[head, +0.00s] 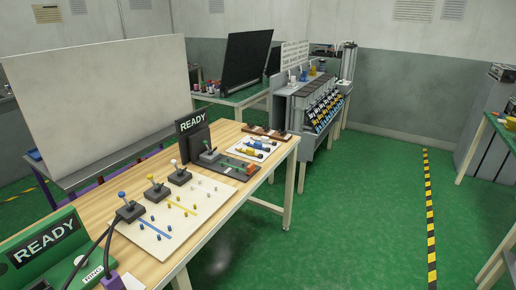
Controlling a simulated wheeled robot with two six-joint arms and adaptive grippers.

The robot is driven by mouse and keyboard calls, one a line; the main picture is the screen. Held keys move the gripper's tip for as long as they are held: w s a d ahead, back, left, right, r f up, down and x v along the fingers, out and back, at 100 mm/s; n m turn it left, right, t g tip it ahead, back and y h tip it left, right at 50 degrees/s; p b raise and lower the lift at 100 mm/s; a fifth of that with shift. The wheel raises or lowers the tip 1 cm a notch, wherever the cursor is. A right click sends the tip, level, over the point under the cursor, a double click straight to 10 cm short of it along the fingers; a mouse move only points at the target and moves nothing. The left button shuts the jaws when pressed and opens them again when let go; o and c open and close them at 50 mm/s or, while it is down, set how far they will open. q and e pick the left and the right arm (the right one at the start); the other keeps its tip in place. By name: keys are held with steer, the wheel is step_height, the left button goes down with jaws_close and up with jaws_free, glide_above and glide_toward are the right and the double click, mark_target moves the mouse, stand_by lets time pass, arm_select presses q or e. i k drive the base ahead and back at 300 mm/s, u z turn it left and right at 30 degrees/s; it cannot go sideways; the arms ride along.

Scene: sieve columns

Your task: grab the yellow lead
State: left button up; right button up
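Small yellow and blue pieces lie on a white mat (234,150) at the far end of the wooden table (238,190). Neither of my grippers shows in the head view.
Several dark knobbed boxes, a board with coloured pegs (150,238) and a black READY sign (193,130) stand on the table. A green READY panel (45,248) and a black cable (102,240) are at the near left. The green floor (340,220) to the right is clear.

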mark_target(249, 152)
steer(key=u, duration=0.15)
steer(key=k, duration=0.35)
steer(key=z, duration=1.5)
steer(key=i, duration=3.75)
steer(key=u, duration=0.7)
steer(key=i, duration=0.95)
steer(key=u, duration=1.7)
steer(key=i, duration=1.1)
steer(key=u, duration=0.9)
